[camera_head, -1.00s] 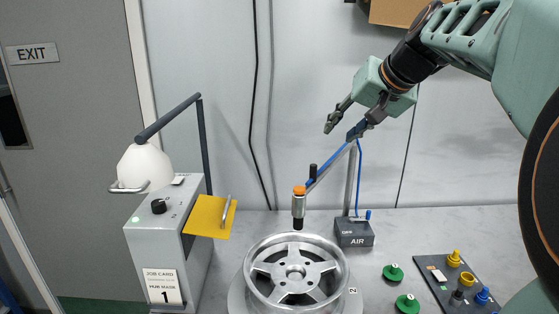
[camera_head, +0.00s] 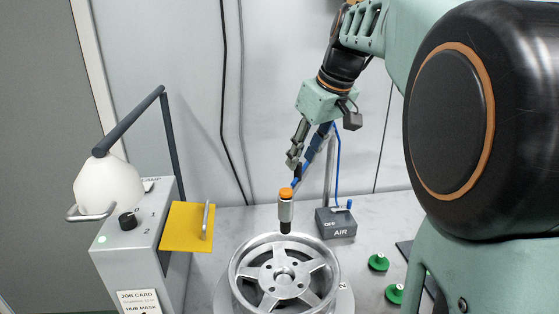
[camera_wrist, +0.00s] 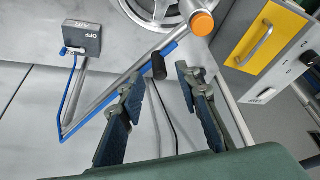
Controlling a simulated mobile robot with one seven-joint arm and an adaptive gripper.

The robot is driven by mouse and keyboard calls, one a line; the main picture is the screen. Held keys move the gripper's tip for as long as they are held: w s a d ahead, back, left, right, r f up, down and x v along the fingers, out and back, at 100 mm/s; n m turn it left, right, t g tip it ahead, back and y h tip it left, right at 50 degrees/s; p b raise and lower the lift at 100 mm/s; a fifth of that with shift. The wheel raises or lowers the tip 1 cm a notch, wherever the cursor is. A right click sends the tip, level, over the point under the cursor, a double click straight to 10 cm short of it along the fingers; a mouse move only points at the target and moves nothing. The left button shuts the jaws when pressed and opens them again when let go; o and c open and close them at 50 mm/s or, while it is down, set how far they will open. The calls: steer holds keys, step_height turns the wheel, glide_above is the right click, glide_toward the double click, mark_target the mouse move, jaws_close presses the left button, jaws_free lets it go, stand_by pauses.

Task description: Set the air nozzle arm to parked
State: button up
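The air nozzle arm (camera_head: 299,181) is a grey tube with a blue hose, reaching from a post behind the AIR box (camera_head: 336,225) to a hanging nozzle (camera_head: 286,212) with an orange cap. The nozzle hangs over the wheel (camera_head: 284,275). My gripper (camera_head: 300,161) is close to the arm's middle, fingers pointing down. In the wrist view, my gripper (camera_wrist: 159,74) is open and the arm's upright black knob (camera_wrist: 159,66) shows between its fingertips, apart from both. The knob is hidden in the head view.
A grey lamp cabinet (camera_head: 139,245) with a black dial (camera_head: 128,221), a yellow flap (camera_head: 188,227) and a white lamp (camera_head: 108,187) stands left of the wheel. Green knobs (camera_head: 379,262) lie on the bench at right. My arm covers the right side.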

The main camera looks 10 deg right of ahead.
mark_target(299, 164)
steer(key=shift+x, duration=1.95)
jaws_close()
